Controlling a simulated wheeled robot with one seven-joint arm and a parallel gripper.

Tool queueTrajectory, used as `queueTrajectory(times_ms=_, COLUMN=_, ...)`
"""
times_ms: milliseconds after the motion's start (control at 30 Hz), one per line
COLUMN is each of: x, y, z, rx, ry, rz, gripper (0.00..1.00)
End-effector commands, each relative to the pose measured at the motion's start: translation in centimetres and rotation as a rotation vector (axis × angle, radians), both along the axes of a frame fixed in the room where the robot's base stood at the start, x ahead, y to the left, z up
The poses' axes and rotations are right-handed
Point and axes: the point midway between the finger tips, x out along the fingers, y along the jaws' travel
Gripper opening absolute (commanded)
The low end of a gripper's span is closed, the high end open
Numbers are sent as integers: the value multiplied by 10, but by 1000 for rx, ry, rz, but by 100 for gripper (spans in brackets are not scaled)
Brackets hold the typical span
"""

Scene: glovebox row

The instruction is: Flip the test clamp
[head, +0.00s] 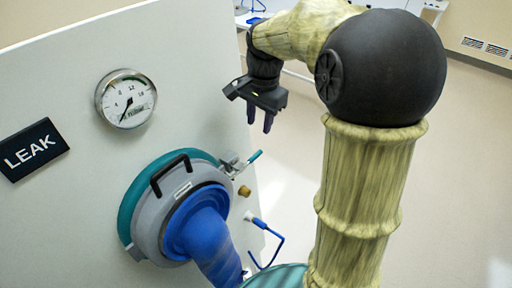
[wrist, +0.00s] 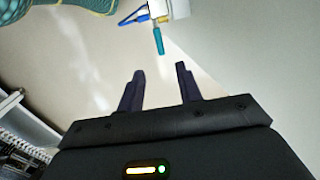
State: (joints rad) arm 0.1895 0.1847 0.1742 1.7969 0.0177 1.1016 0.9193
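The test clamp (head: 236,168) is a small metal toggle clamp at the right edge of the round glove port. Its teal-tipped lever (head: 254,157) sticks out up and to the right. In the wrist view the teal lever (wrist: 158,40) shows at the top, ahead of the fingertips, with a pale part behind it. My gripper (head: 269,123) hangs above the clamp and a little to its right, apart from it. Its two dark fingers (wrist: 160,72) are spread with nothing between them.
The glove port ring (head: 130,205) carries a black handle (head: 170,174) and a blue glove (head: 207,240). A pressure gauge (head: 126,99) and a LEAK sign (head: 34,149) are on the white panel. A brass knob (head: 244,191) and a blue hose (head: 270,230) lie below the clamp. Open floor is at right.

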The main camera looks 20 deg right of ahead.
Motion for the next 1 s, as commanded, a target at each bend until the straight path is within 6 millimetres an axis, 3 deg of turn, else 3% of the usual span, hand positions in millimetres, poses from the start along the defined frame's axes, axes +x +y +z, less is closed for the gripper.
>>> queueTrajectory(times_ms=600, x=6, y=8, z=-102, rx=0, ry=4, rz=8, gripper=35)
queueTrajectory(times_ms=1000, x=7, y=7, z=-112, rx=0, ry=-1, rz=4, gripper=35)
